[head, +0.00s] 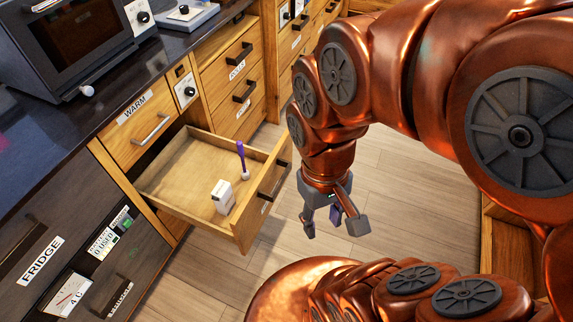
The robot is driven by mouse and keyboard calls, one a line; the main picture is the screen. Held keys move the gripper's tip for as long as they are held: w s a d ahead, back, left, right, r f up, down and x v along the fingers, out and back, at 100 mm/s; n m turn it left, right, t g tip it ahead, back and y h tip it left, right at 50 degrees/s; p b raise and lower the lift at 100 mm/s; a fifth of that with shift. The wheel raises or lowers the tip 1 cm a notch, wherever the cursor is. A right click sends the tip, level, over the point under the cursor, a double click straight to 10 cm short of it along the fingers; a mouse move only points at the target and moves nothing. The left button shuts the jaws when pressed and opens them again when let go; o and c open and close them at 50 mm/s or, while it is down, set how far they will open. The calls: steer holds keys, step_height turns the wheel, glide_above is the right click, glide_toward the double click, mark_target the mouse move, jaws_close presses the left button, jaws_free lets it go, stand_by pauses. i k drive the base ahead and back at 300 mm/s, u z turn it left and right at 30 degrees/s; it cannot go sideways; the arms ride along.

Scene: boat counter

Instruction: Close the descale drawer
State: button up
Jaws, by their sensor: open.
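An open wooden drawer (178,177) is pulled far out of the counter, below the drawer labelled WARM (134,115). A white box (223,197) and a purple-handled brush-like item (241,160) are inside it. Its front has a dark bar handle (273,180); the label on the front is too small and steep to read. No contact with the drawer shows.
A dark countertop (60,130) with an oven (80,40) lies at left. A fridge front (60,245) is below it. More closed labelled drawers (235,75) stand behind. The wooden floor (400,190) right of the drawer is clear. Another wooden cabinet (505,235) stands at right.

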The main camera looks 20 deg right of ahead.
mark_target(180, 181)
steer(key=z, duration=0.15)
steer(key=i, duration=0.5)
steer(key=z, duration=0.05)
steer(key=k, duration=1.05)
steer(key=u, duration=0.75)
steer(key=i, duration=1.25)
steer(key=z, duration=0.8)
